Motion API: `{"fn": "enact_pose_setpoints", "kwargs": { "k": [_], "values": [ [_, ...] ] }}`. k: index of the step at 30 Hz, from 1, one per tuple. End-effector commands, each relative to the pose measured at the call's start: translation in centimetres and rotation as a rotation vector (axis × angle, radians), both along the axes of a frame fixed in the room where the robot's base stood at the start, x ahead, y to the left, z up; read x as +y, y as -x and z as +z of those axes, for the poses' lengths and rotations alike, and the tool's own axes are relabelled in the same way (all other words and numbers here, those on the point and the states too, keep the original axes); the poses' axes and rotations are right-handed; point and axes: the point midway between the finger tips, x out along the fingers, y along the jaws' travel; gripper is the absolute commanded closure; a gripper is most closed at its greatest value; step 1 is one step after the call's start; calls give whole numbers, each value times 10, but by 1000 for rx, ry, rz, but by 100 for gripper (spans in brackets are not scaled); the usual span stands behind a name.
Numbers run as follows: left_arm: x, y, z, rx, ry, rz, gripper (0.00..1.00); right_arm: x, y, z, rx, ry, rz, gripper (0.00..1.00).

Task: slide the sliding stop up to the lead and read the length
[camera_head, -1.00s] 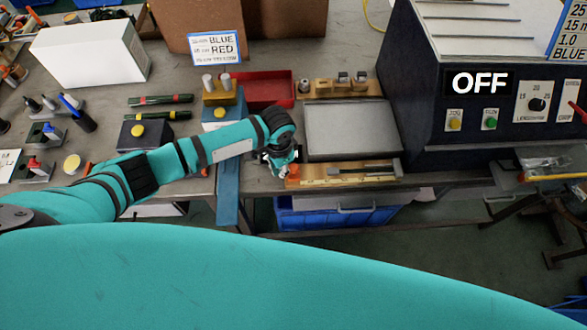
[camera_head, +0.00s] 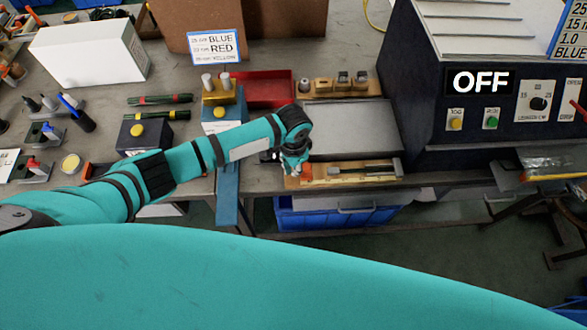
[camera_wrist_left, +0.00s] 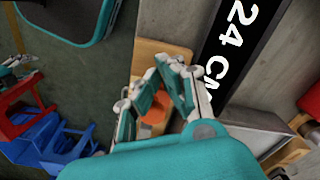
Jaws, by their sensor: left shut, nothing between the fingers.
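The wooden measuring board (camera_head: 335,181) lies along the table's front edge. The orange sliding stop (camera_head: 306,173) is near its left end. The stop also shows in the wrist view (camera_wrist_left: 155,108), partly hidden behind the fingers. My left gripper (camera_head: 291,170) is over the left end of the board, beside the stop. In the wrist view its fingers (camera_wrist_left: 168,68) are closed together at the tips, with nothing between them. A black display (camera_wrist_left: 236,50) beside the board reads 24 CM. A grey elongated piece (camera_head: 372,170) lies on the board's right part; I cannot tell whether it is the lead.
A grey flat plate (camera_head: 350,130) lies behind the board. A dark machine (camera_head: 450,130) marked OFF stands at the right. A red tray (camera_head: 265,90) and a wooden holder (camera_head: 340,87) are farther back. A blue bin (camera_head: 340,215) is below the table edge.

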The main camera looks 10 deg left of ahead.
Motion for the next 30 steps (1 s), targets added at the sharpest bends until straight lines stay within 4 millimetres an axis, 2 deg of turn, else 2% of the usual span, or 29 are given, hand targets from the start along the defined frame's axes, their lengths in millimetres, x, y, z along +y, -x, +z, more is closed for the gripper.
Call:
{"fn": "enact_pose_setpoints", "kwargs": {
  "k": [30],
  "values": [
    [-35, -10, 0, -1, 1, 0, 100, 0, 0, -9, 1, 0, -1, 60]
  ]
}}
